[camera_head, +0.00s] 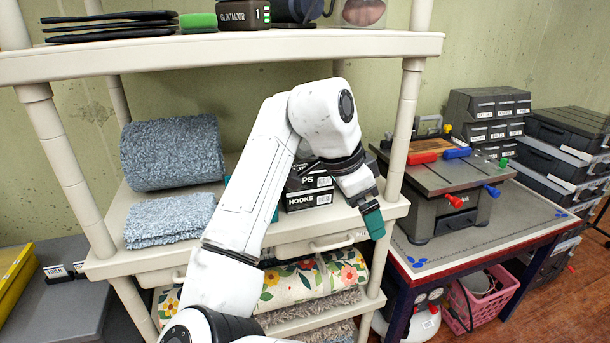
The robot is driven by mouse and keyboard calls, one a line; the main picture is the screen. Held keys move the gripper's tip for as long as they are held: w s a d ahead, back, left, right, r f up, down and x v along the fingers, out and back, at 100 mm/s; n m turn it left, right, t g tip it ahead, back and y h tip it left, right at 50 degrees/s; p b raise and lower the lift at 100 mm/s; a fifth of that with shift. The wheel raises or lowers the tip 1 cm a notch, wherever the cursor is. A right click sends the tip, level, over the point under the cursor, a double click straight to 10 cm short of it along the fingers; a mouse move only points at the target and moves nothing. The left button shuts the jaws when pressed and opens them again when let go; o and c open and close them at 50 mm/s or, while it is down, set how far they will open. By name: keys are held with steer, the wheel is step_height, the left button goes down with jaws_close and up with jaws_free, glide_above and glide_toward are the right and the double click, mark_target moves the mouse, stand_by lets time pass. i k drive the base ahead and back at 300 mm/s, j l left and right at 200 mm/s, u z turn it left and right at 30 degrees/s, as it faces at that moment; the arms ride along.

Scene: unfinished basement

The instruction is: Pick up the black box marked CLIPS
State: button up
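A black box whose visible lettering ends in "PS" (323,182) sits on the middle shelf, on top of a black box marked HOOKS (310,199). The start of its lettering and its left side are hidden behind my white arm. My gripper (374,224) hangs in front of the shelf, to the right of and lower than the two boxes, with its teal fingertip pointing down. Only one fingertip shows clearly, so I cannot tell how wide it is. I see nothing held in it.
A rolled blue-grey towel (172,153) and a folded one (166,220) lie left on the shelf. The upper shelf (220,56) overhangs the boxes, and a post (404,130) stands right. A workbench holds a grey machine (445,185). A drawer (322,243) is below.

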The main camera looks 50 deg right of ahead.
mark_target(318, 180)
steer(key=i+l, duration=0.15)
steer(key=i, duration=0.75)
steer(key=k+l, duration=0.1)
steer(key=l, duration=0.25)
steer(key=k+l, duration=0.1)
steer(key=l, duration=0.25)
